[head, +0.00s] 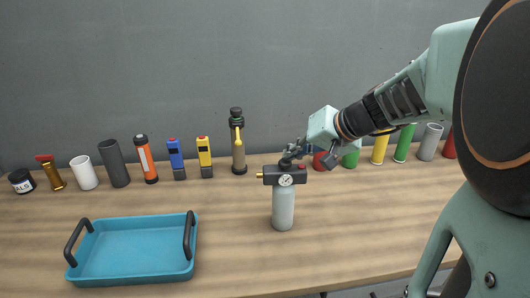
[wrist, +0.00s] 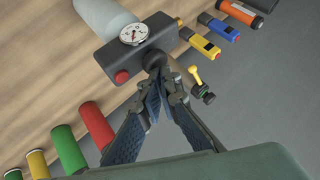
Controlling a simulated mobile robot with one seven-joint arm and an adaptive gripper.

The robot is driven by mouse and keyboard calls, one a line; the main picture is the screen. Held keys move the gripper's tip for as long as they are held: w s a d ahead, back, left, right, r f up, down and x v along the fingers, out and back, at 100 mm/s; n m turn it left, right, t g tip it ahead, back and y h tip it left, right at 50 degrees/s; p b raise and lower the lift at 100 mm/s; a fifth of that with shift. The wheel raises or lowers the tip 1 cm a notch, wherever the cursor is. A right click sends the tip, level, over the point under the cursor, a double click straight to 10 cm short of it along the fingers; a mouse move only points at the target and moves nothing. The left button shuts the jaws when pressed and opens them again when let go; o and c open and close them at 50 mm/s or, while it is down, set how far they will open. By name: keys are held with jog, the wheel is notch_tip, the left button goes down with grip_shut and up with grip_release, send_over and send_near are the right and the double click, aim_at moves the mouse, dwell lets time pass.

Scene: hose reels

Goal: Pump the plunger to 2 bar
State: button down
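A grey pressure bottle (head: 283,209) stands upright on the table, with a black pump head (head: 271,173) on top. The head carries a round white gauge (head: 286,180), also in the wrist view (wrist: 133,34), a red button (wrist: 121,76) and a brass nozzle (head: 260,176). The gauge reading is too small to tell. The black plunger knob (wrist: 154,60) rises from the head. My gripper (wrist: 164,83) comes down over it, its fingertips drawn together at the knob with nothing seen between them. Contact looks likely, but I cannot be sure. It also shows in the head view (head: 293,152).
A blue tray (head: 135,281) with dark handles lies at front left. Several cylinders, tools and a dark bottle with a yellow lever (head: 238,150) line the back. Red, green (head: 350,159) and yellow (head: 380,149) cylinders stand close to my gripper. The table ahead of the bottle is clear.

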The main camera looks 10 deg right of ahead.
aim_at(290, 168)
jog(key=shift+s+a+f+g, duration=0.1)
jog(key=shift+s+f+g, duration=0.05)
jog(key=shift+f, duration=0.2)
jog(key=shift+s+a+f+g, duration=0.1)
jog(key=shift+f+g, duration=0.05)
jog(key=shift+f, duration=0.2)
jog(key=shift+s+f+b, duration=0.2)
jog(key=shift+f+b, duration=0.55)
jog(key=shift+b, duration=0.4)
jog(key=shift+s+a+f+b, duration=0.1)
jog(key=shift+f+b, duration=0.15)
jog(key=shift+b, duration=0.35)
jog(key=shift+w+r+p, duration=0.15)
jog(key=shift+r+p, duration=0.4)
jog(key=shift+r, duration=0.25)
jog(key=shift+w+r+p, duration=0.15)
jog(key=shift+r+p, duration=0.35)
jog(key=shift+r, duration=0.3)
jog(key=shift+w+r+p, duration=0.1)
jog(key=shift+r+p, duration=0.6)
jog(key=shift+r, duration=0.9)
